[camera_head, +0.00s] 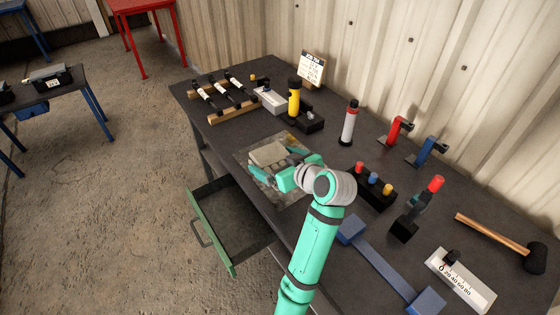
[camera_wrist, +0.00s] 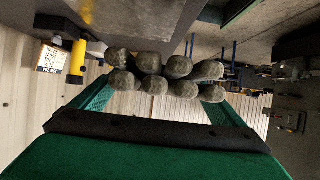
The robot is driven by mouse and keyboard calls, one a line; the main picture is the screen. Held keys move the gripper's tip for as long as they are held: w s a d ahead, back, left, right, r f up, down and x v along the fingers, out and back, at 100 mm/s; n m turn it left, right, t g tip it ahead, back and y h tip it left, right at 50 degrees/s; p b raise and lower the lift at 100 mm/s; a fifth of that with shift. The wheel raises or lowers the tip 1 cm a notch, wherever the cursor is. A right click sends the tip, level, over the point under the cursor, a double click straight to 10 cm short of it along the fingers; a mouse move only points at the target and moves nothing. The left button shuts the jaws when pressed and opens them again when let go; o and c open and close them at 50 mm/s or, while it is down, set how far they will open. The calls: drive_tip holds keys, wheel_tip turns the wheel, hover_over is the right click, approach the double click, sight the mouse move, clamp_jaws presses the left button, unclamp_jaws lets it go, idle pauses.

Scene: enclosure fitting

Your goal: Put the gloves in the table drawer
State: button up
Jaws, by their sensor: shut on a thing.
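The gloves (camera_head: 268,154) are a pale grey bundle over the worn mat on the dark table. In the wrist view their several rounded grey fingers (camera_wrist: 165,70) stick out in two rows between my fingers. My gripper (camera_head: 280,166) is teal and shut on the gloves, one finger at each side. Whether the gloves still touch the mat is not clear. The table drawer (camera_head: 232,215) stands pulled out below the table's front edge, to the lower left of my gripper. Its front is green with a handle, and the visible inside looks empty.
The mat (camera_head: 292,194) lies under my gripper. A yellow-and-black torch (camera_head: 294,98), a rack of tools (camera_head: 218,98) and a red-topped canister (camera_head: 348,124) stand behind. A block with coloured knobs (camera_head: 374,187) and a blue bar (camera_head: 380,262) lie to the right. Open floor lies left of the drawer.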

drive_tip(key=w+f, duration=0.1)
drive_tip(key=w, duration=0.1)
drive_tip(key=w+d+f, duration=0.1)
drive_tip(key=w, duration=0.2)
drive_tip(key=w+f, duration=0.1)
drive_tip(key=w, duration=0.2)
drive_tip(key=shift+w+d+f, duration=0.15)
drive_tip(key=shift+d+f, duration=0.05)
drive_tip(key=shift+f, duration=0.1)
drive_tip(key=w+f, duration=0.2)
drive_tip(key=f, duration=0.1)
drive_tip(key=w+f, duration=0.1)
drive_tip(key=w, duration=0.1)
drive_tip(key=shift+d+f, duration=0.25)
drive_tip(key=shift+d, duration=0.1)
drive_tip(key=shift+w+d+f, duration=0.1)
drive_tip(key=shift+w+f, duration=0.35)
drive_tip(key=shift+f, duration=0.15)
drive_tip(key=shift+w+f, duration=0.2)
drive_tip(key=shift+f, duration=0.65)
drive_tip(key=shift+w+f, duration=0.15)
drive_tip(key=shift+f, duration=0.65)
drive_tip(key=shift+f, duration=0.15)
drive_tip(key=o, duration=0.7)
drive_tip(key=shift+f, duration=0.1)
drive_tip(key=shift+o, duration=0.3)
